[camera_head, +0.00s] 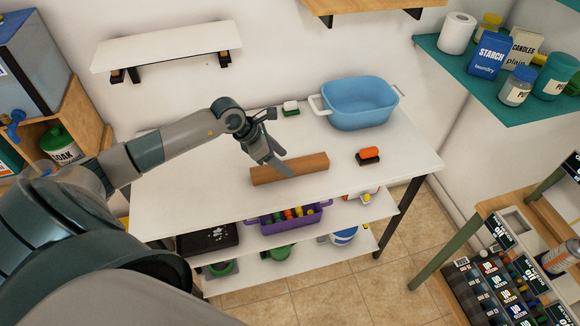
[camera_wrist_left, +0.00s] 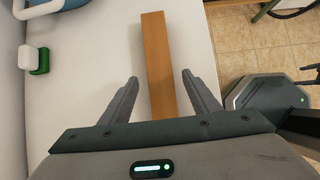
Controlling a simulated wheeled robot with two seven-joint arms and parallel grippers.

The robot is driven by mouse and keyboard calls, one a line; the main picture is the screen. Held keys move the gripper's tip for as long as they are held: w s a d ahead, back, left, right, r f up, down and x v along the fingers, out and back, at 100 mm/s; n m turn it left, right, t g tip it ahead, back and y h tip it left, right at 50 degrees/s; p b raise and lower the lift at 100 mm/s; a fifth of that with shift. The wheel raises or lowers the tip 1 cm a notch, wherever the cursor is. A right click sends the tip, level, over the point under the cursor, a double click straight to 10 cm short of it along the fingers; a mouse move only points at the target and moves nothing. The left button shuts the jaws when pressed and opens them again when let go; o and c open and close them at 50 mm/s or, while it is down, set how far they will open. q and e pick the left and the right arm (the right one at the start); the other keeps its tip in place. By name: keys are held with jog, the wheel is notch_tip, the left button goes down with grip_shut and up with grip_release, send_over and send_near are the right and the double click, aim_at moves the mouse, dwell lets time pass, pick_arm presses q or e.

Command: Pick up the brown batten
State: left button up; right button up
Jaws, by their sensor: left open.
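The brown batten (camera_head: 302,167) lies flat on the white table, near its front edge. In the left wrist view the batten (camera_wrist_left: 157,60) runs lengthwise between the two spread fingers. My left gripper (camera_head: 277,166) is open over the left part of the batten, and it also shows in the left wrist view (camera_wrist_left: 158,85). A gap shows between each finger and the batten's sides. I cannot tell how far the fingertips are above the tabletop.
The white table (camera_head: 200,190) also holds a blue tub (camera_head: 360,105), a green-and-white brush (camera_head: 290,108) and an orange-and-black brush (camera_head: 369,155). A purple crate (camera_head: 290,218) stands on the shelf below. The table's left part is clear. A white wall shelf (camera_head: 168,46) hangs behind.

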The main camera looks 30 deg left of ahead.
aim_at(290, 165)
pick_arm(q)
jog(key=shift+w+d+f+p, duration=0.2)
jog(key=shift+w+d+p, duration=0.05)
jog(key=shift+w+p, duration=0.1)
jog(key=shift+p+x, duration=0.45)
jog(key=shift+x, duration=0.55)
jog(key=shift+w+d+f, duration=0.15)
jog(key=shift+f, duration=0.4)
jog(key=shift+c, duration=0.7)
jog(key=c, duration=1.2)
